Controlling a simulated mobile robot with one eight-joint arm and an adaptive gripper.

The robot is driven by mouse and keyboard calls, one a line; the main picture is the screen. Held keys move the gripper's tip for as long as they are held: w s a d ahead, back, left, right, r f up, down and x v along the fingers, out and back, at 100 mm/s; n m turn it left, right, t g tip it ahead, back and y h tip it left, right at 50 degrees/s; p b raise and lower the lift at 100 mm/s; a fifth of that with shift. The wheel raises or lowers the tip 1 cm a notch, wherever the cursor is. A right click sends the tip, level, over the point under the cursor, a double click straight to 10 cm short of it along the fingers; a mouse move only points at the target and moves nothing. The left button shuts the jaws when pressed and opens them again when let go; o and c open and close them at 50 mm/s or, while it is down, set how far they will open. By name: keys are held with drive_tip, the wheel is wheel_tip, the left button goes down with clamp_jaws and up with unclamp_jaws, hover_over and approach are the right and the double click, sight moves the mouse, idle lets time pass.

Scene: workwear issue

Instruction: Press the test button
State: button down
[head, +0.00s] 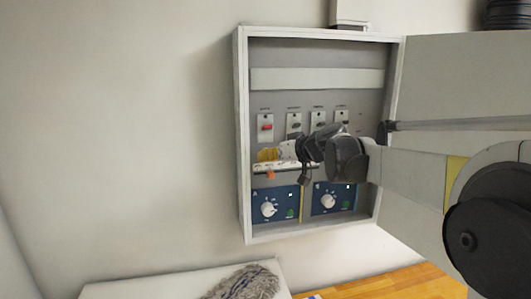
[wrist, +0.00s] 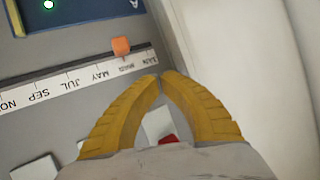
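My gripper (head: 268,154) is in front of the open wall cabinet, by the left end of the month strip. In the wrist view its yellow fingers (wrist: 160,77) have their tips together, with nothing visibly held. Two blue panels with white dials sit below: the left one (head: 268,205) and the right one (head: 328,199). Each has a small green round spot, at left (head: 290,213) and right (head: 347,209); I cannot read which is the test button. The wrist view shows part of a blue panel (wrist: 95,12) marked A, with a green spot (wrist: 48,4), apart from the fingertips.
The month strip (wrist: 72,78) carries an orange marker (wrist: 121,46) close to my fingertips. A red switch (head: 266,127) and several dark switches are above. The cabinet's side wall (head: 243,130) is close on the left; its door (head: 460,80) stands open right. A grey mop-like bundle (head: 245,284) lies below.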

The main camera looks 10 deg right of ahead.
idle(0.7)
drive_tip(key=shift+w, duration=0.45)
drive_tip(key=shift+w, duration=0.35)
idle(0.4)
drive_tip(key=shift+s, duration=0.85)
drive_tip(key=s, duration=0.5)
idle(0.4)
idle(0.5)
